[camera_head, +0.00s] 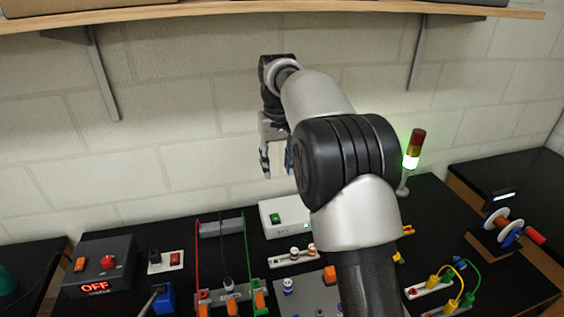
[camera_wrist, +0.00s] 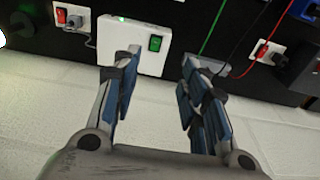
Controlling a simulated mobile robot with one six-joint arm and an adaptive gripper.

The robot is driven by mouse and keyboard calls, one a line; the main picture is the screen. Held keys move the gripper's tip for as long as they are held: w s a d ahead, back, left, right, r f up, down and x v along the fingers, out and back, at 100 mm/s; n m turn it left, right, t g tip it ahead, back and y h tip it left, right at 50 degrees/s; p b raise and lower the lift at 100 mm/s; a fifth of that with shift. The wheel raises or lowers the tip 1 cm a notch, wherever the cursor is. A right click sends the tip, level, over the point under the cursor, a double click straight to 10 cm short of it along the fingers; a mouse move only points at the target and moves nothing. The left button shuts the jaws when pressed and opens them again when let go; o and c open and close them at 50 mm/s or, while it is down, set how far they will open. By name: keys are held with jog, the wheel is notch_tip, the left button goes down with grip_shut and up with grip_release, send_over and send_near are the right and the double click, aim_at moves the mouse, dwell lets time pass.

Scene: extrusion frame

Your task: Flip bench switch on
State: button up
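My gripper (camera_head: 273,150) is raised in front of the wall, above the back of the bench. In the wrist view my gripper (camera_wrist: 160,62) is open, with nothing between its fingers. A white box (camera_wrist: 118,48) with a green rocker switch (camera_wrist: 155,43) lies beyond the fingertips; the box also shows in the head view (camera_head: 297,209). A white plate (camera_head: 154,268) with a red switch (camera_head: 176,258) and a black plug is at the bench's left; it seems to show at the wrist view's right. I cannot tell which one is the bench switch.
A grey box (camera_head: 120,250) reading "OFF" stands at the left. Red and green wires (camera_head: 196,250) rise nearby. A lit signal tower (camera_head: 413,150) and a spool (camera_head: 502,226) are at the right. A wooden shelf (camera_head: 200,12) hangs above. Another red switch (camera_wrist: 61,16) shows in the wrist view.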

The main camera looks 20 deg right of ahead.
jog(key=s+r, duration=0.5)
jog(key=s, duration=0.1)
jog(key=shift+s+a+t, duration=0.2)
jog(key=shift+t, duration=0.2)
jog(key=s+r+t+b, duration=0.1)
jog(key=s+r+b, duration=0.15)
jog(key=s, duration=1.35)
jog(key=s+f+t, duration=0.1)
jog(key=s+f, duration=0.3)
jog(key=s, duration=0.4)
jog(key=s+a+f+t, duration=0.1)
jog(key=s+f, duration=0.4)
jog(key=s, duration=0.3)
jog(key=shift+s, duration=0.15)
jog(key=shift+c, duration=0.4)
dwell(2.2)
